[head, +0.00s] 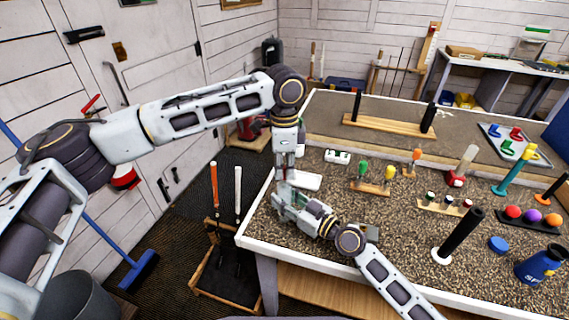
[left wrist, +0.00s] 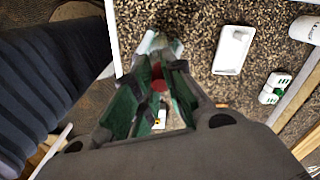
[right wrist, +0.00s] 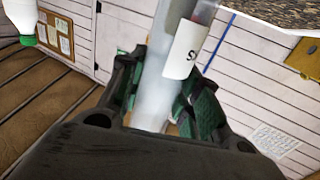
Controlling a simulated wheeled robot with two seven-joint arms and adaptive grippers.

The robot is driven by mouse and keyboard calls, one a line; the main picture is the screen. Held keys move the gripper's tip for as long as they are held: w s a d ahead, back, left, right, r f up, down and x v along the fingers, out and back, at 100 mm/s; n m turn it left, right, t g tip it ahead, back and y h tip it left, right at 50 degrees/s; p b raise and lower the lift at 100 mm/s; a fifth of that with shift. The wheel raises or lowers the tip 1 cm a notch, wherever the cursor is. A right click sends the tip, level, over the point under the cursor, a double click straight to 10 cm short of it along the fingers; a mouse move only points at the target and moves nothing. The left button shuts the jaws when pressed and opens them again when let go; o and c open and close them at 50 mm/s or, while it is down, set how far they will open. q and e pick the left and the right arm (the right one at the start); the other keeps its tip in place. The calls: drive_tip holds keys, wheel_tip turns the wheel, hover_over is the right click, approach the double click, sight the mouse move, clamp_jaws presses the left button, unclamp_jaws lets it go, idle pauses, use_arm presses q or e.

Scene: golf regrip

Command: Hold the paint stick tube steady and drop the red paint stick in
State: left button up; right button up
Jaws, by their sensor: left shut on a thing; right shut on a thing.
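The tube looks slightly tilted there. A faint reddish tint shows near its upper end; I cannot tell how deep the stick is.
The speckled table (head: 330,225) has a raised white edge. A white tray (head: 302,181) lies close beside my grippers. A black upright grip (head: 461,235) and a blue bottle (head: 540,264) stand front right. A club rack (head: 222,270) is on the floor at left.

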sight(284, 178)
use_arm(q)
drive_tip(key=shift+f, duration=1.5)
drive_tip(key=o, duration=0.8)
drive_tip(key=shift+c, duration=0.2)
drive_tip(key=shift+r, duration=0.1)
drive_tip(key=shift+r, duration=5.9)
use_arm(e)
drive_tip(key=o, duration=1.1)
